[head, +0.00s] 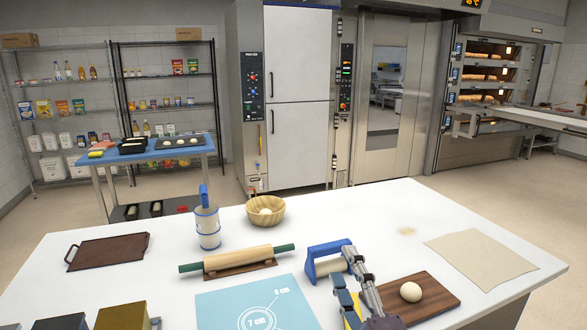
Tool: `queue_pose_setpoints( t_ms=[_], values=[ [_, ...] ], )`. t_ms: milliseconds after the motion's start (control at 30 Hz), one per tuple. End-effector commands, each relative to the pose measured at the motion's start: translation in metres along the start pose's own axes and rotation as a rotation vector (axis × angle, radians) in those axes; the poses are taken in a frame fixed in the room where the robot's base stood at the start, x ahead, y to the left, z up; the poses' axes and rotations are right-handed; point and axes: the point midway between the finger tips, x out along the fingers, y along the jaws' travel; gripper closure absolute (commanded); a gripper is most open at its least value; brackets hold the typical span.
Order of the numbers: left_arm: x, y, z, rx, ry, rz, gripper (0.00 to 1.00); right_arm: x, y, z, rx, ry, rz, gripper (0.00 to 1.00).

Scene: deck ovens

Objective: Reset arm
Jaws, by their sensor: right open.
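My right gripper (346,271) reaches in from the bottom edge over the white worktable (395,222). Its fingers are spread apart and nothing shows held between them. A blue-handled roller tool (327,249) lies just beyond the fingertips. The gripper partly covers it, and I cannot tell whether they touch. A dough ball (411,292) sits on a brown wooden board (440,298) right of the gripper. My left gripper does not show.
A rolling pin (237,259) on a stand, a wooden bowl (265,211), a blue-and-white canister (208,227), a brown tray (108,251) and a blue mat (215,308) occupy the table. A beige sheet (480,258) lies at right. Boxes (122,316) stand front left.

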Motion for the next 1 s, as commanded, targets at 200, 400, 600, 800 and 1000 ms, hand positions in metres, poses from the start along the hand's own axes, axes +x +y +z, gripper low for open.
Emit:
queue_pose_setpoints(
  t_ms=[200, 400, 600, 800, 1000],
  values=[
    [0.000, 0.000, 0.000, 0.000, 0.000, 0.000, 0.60, -0.088, -0.117, 0.082, 0.485, -0.408, -0.374, 0.52],
    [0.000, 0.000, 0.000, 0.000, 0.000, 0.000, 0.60, -0.206, -0.199, 0.104, 0.822, -0.782, -0.652, 0.52],
    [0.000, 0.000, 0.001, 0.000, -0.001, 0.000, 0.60, -0.308, -0.235, 0.094, 1.018, -1.080, -0.842, 0.52],
    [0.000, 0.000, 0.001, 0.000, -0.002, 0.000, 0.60, -0.381, -0.253, 0.079, 1.122, -1.305, -0.971, 0.52],
    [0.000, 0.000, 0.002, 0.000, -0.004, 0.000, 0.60, -0.381, -0.308, 0.090, 1.109, -1.312, -0.986, 0.52]
  ],
)
